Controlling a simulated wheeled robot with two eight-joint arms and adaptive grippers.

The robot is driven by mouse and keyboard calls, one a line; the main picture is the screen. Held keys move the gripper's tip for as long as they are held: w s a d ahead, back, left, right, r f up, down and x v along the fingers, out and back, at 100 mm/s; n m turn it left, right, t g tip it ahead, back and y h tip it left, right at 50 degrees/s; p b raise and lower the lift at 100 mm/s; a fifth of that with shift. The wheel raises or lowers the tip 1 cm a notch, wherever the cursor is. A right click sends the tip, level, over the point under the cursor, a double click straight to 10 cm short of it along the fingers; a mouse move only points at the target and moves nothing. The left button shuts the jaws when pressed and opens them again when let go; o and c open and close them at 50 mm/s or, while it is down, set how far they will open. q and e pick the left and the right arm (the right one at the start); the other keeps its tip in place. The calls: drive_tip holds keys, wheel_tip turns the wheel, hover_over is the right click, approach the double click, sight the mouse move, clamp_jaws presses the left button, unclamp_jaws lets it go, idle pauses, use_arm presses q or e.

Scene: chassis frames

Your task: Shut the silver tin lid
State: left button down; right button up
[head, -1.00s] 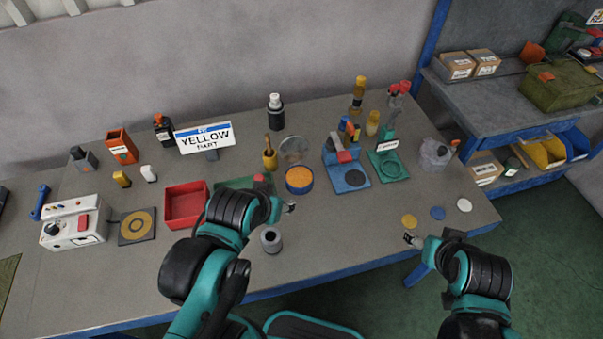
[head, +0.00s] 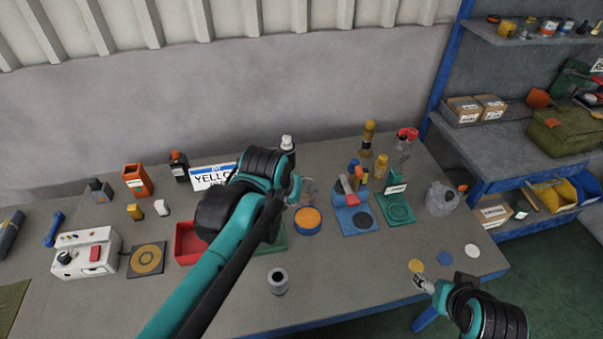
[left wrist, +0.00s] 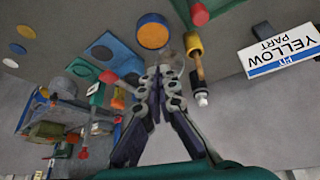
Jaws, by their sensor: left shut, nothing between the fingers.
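The round blue tin with an orange inside (head: 307,222) stands on the table right of centre. Its silver lid (head: 309,188) stands raised at the tin's back edge, partly hidden by my left gripper (head: 294,190). In the left wrist view the tin (left wrist: 153,34) lies just beyond the fingertips of my left gripper (left wrist: 159,70). The fingers are together and empty, close to the lid; whether they touch it I cannot tell. My right gripper (head: 419,282) is low at the table's front right edge, too small to read as open or shut.
A blue stand (head: 357,222) and a green stand (head: 397,209) are right of the tin. A red tray (head: 187,243) is to the left, and a grey cup (head: 278,281) stands in front. The front middle is mostly clear.

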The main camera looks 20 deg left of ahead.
use_arm(q)
drive_tip(key=w+a+r+n+g+p, duration=0.1)
drive_tip(key=w+p, duration=0.1)
drive_tip(key=w, duration=0.5)
drive_tip(key=w+a+r+n+g+p, duration=0.1)
drive_tip(key=w+a+r+p, duration=0.1)
drive_tip(key=w, duration=0.4)
drive_tip(key=w+a+f+n+g+p, duration=0.25)
drive_tip(key=w+f, duration=0.35)
drive_tip(key=w, duration=0.4)
wheel_tip(320, 180, down, 10)
drive_tip(key=s+b, duration=0.1)
drive_tip(key=shift+s+d+b, duration=0.3)
drive_tip(key=shift+b, duration=0.1)
drive_tip(key=shift+s+d+r+y, duration=0.1)
drive_tip(key=shift+s+r+y, duration=0.1)
drive_tip(key=shift+y, duration=0.1)
